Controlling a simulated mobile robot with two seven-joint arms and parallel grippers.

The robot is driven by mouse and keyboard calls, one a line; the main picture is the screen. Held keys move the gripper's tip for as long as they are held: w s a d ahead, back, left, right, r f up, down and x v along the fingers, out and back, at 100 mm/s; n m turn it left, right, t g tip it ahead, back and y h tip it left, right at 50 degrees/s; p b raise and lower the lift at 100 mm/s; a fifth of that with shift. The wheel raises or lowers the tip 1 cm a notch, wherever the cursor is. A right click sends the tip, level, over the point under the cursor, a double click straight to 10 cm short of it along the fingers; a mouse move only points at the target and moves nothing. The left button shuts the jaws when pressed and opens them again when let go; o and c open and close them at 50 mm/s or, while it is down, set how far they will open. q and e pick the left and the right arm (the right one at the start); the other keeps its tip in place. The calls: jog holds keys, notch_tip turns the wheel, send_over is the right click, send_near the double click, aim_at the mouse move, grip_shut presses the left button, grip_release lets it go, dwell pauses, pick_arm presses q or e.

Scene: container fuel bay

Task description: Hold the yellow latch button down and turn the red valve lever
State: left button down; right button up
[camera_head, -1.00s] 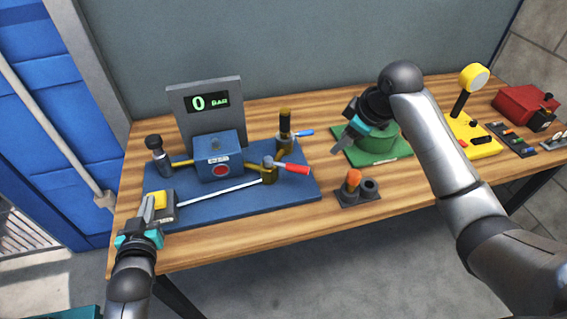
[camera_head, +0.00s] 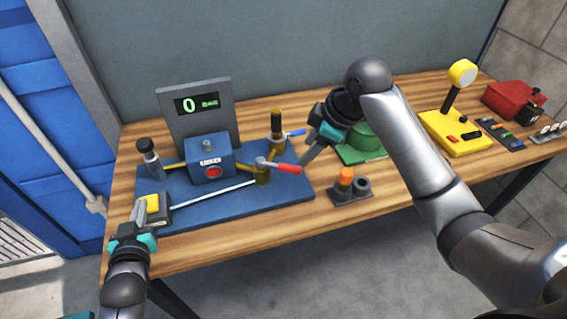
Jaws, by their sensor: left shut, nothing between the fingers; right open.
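The yellow latch button (camera_head: 153,203) sits on a dark block at the front left corner of the blue board (camera_head: 215,207). My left gripper (camera_head: 139,212) is shut and empty, with its fingertips at the button's left side; I cannot tell whether they touch or press it. The red valve lever (camera_head: 289,168) points right from a brass valve (camera_head: 262,174), near the board's right edge. My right gripper (camera_head: 308,160) is open, with its fingers close to the lever's red end; contact is unclear. A grey rod links the latch block and the valve.
A blue box with a red button (camera_head: 213,171) and a display reading 0 (camera_head: 197,103) stand behind. A blue-handled valve (camera_head: 277,127) is behind the lever. An orange-topped holder (camera_head: 346,179) stands right of the board. A green object (camera_head: 364,143) is partly hidden behind my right arm.

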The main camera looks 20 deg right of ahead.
aim_at(293, 167)
jog(key=x, duration=0.9)
jog(key=shift+a, duration=0.1)
grip_shut()
dwell(1.2)
